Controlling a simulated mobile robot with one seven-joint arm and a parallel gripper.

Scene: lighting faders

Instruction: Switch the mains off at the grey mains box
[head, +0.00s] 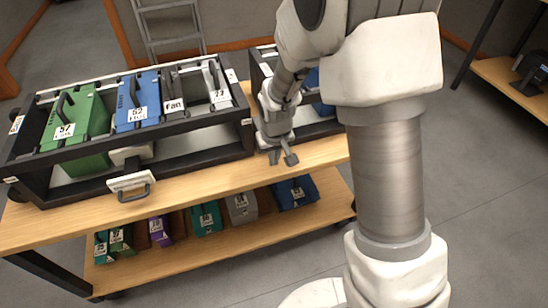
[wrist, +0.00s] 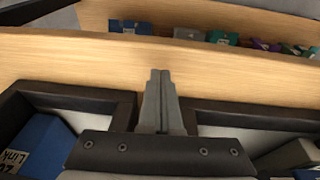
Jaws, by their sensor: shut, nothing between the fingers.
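No grey mains box can be clearly made out in either view. My gripper (head: 284,158) hangs above the front edge of the bench top (head: 190,184), in front of the gap between two black racks. In the wrist view the fingers of my gripper (wrist: 160,74) are together and empty, with the wooden edge beyond them. A pale box with a label and dark handle (head: 131,182) sits at the front of the left black rack (head: 200,143); its wording is too small to read. My arm hides part of the right rack.
The left rack holds a green module (head: 88,108), a blue module (head: 140,88) and narrow grey ones. Several coloured modules, including a grey one (head: 241,208), stand on the lower shelf (head: 258,232). A ladder (head: 165,25) stands behind. Floor is clear at right.

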